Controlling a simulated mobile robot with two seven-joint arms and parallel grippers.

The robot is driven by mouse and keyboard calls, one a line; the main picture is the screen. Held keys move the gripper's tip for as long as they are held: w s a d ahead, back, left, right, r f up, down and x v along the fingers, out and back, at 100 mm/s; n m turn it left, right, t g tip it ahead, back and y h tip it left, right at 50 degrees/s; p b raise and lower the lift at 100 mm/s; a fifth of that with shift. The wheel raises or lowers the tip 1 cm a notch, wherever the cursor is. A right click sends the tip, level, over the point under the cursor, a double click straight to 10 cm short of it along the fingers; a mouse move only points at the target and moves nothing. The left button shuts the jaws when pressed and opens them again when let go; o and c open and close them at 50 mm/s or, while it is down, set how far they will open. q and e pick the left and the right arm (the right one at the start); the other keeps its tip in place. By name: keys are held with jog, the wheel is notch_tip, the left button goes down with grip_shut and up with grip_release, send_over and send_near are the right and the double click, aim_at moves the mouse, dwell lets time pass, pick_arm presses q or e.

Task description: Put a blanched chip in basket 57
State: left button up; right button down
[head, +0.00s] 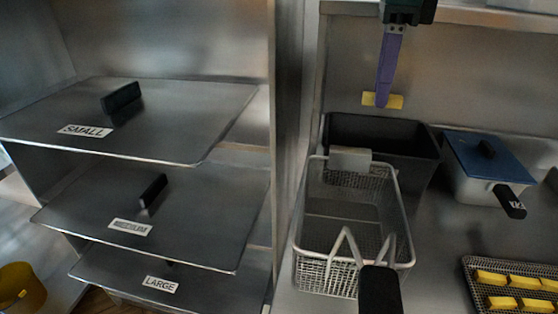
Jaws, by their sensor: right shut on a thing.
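My right gripper (382,101) reaches down from the top of the head view, its purple finger pointing downward. It is shut on a yellow chip (396,102), which sticks out to both sides of the fingertips. The chip appears above and behind the wire frying basket (305,240), near the back edge of a dark open container. The basket looks empty, with a grey plate at its back rim and a black handle toward me. No number is readable on it. More chips (502,302) lie at the bottom right. My left gripper is not in view.
A dark container (425,160) stands directly behind the basket. A blue-lidded pan (490,160) is to its right, and a mesh tray (470,268) holds the chips. At left are shelves with lids labelled SMALL (190,115), MEDIUM (215,210) and LARGE (225,290).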

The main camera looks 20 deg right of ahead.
notch_tip(320, 180, down, 5)
jog(key=b, duration=0.3)
jog(key=shift+f+b, duration=0.1)
jog(key=shift+b, duration=0.2)
jog(key=c, duration=0.8)
grip_release()
jog(key=shift+o, duration=0.2)
notch_tip(320, 180, up, 10)
jog(key=p, duration=0.8)
